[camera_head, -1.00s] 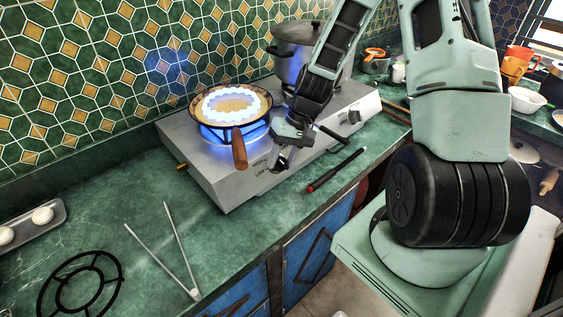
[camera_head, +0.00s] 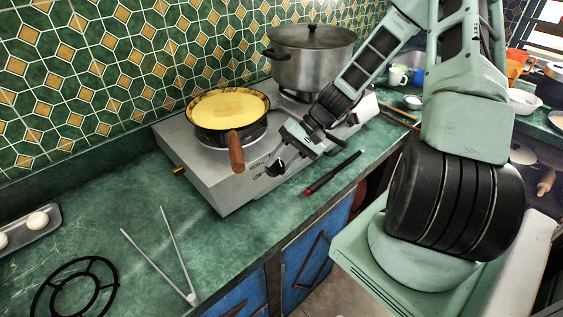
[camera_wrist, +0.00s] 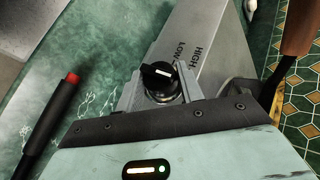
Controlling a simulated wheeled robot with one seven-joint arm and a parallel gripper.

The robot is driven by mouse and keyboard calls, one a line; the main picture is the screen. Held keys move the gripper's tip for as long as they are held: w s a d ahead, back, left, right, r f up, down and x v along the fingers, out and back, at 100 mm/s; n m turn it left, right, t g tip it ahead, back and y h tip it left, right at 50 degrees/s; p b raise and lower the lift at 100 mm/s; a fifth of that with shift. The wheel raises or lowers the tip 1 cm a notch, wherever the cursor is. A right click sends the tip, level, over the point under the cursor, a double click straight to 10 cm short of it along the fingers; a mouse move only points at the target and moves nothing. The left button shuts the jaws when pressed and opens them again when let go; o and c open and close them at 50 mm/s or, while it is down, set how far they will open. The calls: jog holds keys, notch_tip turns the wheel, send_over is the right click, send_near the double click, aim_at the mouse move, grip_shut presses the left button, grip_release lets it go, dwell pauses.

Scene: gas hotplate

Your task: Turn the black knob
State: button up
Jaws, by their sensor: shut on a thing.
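The black knob (camera_head: 275,168) sits on the front face of the silver gas hotplate (camera_head: 215,188), below the left burner. In the wrist view the knob (camera_wrist: 160,82) shows a white pointer mark, beside the printed words HIGH and LOW. My gripper (camera_head: 283,160) is at the hotplate's front with its fingers around the knob. In the wrist view the grey fingers (camera_wrist: 158,88) lie on both sides of the knob and are shut on it. No flame shows under the pan (camera_head: 226,108) on the left burner.
A wooden pan handle (camera_head: 236,153) juts out just left of my gripper. A large pot (camera_head: 310,62) stands on the right burner. A black and red pen-like stick (camera_head: 333,172), metal tongs (camera_head: 165,262) and a black trivet (camera_head: 75,290) lie on the green counter.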

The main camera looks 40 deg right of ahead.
jog(key=o, duration=1)
jog(key=shift+d, duration=0.1)
jog(key=b+v, duration=0.1)
jog(key=v, duration=1.6)
jog(key=shift+s+r, duration=0.1)
jog(key=shift+r, duration=0.05)
